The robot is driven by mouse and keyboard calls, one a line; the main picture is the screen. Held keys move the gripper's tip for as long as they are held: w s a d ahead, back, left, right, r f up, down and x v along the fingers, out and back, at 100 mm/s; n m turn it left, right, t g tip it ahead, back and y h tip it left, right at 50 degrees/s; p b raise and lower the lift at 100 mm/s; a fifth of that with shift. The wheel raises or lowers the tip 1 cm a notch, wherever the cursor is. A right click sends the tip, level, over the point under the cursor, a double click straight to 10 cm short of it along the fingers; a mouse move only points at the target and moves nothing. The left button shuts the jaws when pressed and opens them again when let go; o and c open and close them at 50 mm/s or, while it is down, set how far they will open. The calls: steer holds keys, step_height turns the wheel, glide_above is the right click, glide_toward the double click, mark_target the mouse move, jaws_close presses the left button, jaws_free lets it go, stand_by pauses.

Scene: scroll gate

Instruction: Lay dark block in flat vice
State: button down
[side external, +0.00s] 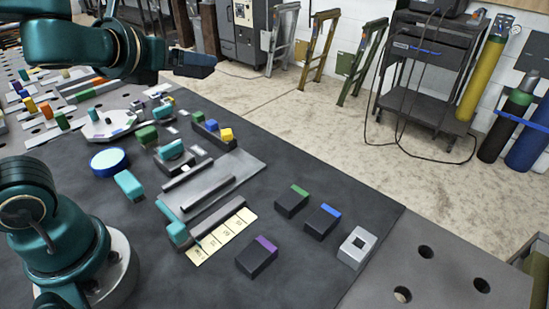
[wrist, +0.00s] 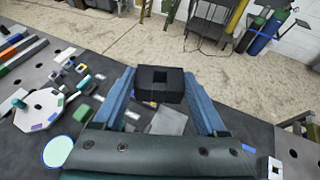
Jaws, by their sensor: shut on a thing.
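My gripper (wrist: 160,86) is shut on a dark block (wrist: 160,97) with a square hole, held between its two blue fingers in the wrist view. In the side view my gripper (side external: 196,63) is high above the back of the dark mat, and its finger largely hides the block. A flat grey plate with raised parallel bars (side external: 208,186) lies on the mat, below and well apart from the gripper; it looks like the flat vice. In the wrist view, part of a grey plate (wrist: 168,122) shows beyond the gripper body, partly hidden by the held block.
Dark blocks with green (side external: 292,202), blue (side external: 322,219) and purple (side external: 257,258) strips stand right of the plate. A pale block with a square hole (side external: 357,248) is nearby. Teal pieces (side external: 130,186), a blue disc (side external: 109,161) and a white octagonal plate (side external: 100,131) lie left.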

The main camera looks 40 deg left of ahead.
mark_target(198, 77)
steer(key=f, duration=0.1)
steer(key=d+f+m+h, duration=0.1)
steer(key=m+h, duration=0.1)
steer(key=shift+s+d+f, duration=0.15)
steer(key=shift+s+f, duration=0.1)
steer(key=shift+f, duration=0.15)
steer(key=shift+w+d+r+m+t+h, duration=0.75)
steer(key=shift+d+r, duration=0.6)
steer(key=shift+d, duration=1.55)
steer(key=a+f+n+g+y, duration=0.1)
steer(key=n+g+y, duration=0.1)
steer(key=n+y, duration=0.1)
steer(key=a+f+n+g+y, duration=0.1)
steer(key=a+n+g+y, duration=0.1)
steer(key=n+y, duration=0.1)
steer(key=a+f+n+g+y, duration=0.1)
steer(key=a+n+g+y, duration=0.1)
steer(key=n+y, duration=0.2)
steer(key=shift+s+a+n+g, duration=0.15)
steer(key=shift+a+n+g, duration=0.1)
steer(key=shift+g, duration=0.1)
steer(key=shift+s+d+f+n+g+y, duration=0.25)
steer(key=shift+s+f+n+g, duration=0.65)
steer(key=shift+f, duration=2.2)
steer(key=shift+s+d+f+n+g+y, duration=0.1)
steer(key=shift+s+f+n+g+y, duration=0.25)
steer(key=shift+f+n+g, duration=1.9)
steer(key=shift+s+d+f+n+g+y, duration=0.15)
steer(key=shift+s+f+g+y, duration=0.3)
steer(key=shift+f, duration=3.45)
